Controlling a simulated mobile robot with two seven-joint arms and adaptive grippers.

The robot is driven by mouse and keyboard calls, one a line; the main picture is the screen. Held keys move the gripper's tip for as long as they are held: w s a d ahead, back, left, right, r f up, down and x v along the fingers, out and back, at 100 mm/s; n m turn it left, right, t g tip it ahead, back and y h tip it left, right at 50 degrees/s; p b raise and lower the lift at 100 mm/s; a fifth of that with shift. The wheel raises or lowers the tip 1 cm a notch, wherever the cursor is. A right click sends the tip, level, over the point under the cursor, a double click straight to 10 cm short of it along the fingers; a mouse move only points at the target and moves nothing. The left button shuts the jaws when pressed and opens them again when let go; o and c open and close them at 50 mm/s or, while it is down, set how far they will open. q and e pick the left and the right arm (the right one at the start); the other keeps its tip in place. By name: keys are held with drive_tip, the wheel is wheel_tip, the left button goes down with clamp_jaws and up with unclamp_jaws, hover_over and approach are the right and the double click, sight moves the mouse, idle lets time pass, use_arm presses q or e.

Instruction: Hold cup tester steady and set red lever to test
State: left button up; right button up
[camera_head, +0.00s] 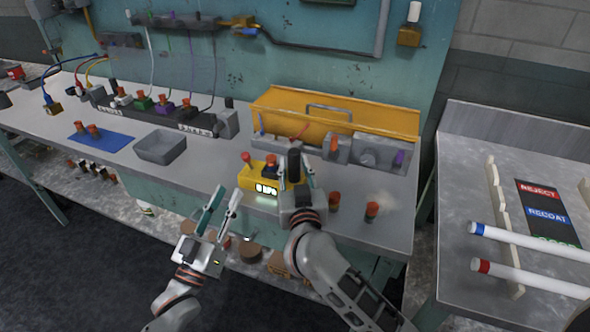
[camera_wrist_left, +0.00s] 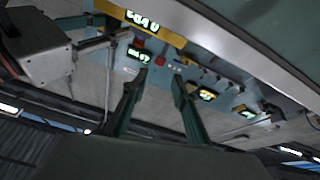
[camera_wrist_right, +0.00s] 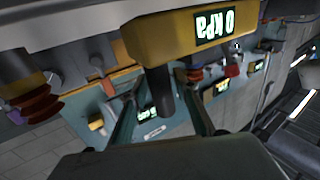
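The yellow cup tester (camera_head: 258,172) stands at the bench's front edge, its lit display reading 0 kPa. The red lever (camera_head: 246,158) sticks up at its left end; an orange-red cup on a dark part is beside it. A black upright post (camera_head: 293,165) stands at its right end. My right gripper (camera_head: 300,174) is open at that post. In the right wrist view the post (camera_wrist_right: 163,92) lies between the spread fingers, apparently untouched. My left gripper (camera_head: 228,196) is open and empty, in front of the bench, lower left of the tester. The tester (camera_wrist_left: 150,27) shows above its fingers in the left wrist view.
Loose red cups (camera_head: 372,209) stand right of my right gripper. A grey tray (camera_head: 160,146) and a blue mat (camera_head: 100,136) with red cups lie to the left. A yellow-orange housing (camera_head: 345,112) stands behind. A side table (camera_head: 455,240) holds white tubes.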

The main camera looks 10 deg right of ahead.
clamp_jaws()
use_arm(q)
clamp_jaws()
drive_tip(key=s+a+f+n, duration=0.1)
drive_tip(key=a+f+n, duration=0.2)
drive_tip(key=n, duration=1.2)
drive_tip(key=a, duration=0.3)
drive_tip(key=shift+t, duration=0.3)
drive_tip(key=shift+s, duration=0.1)
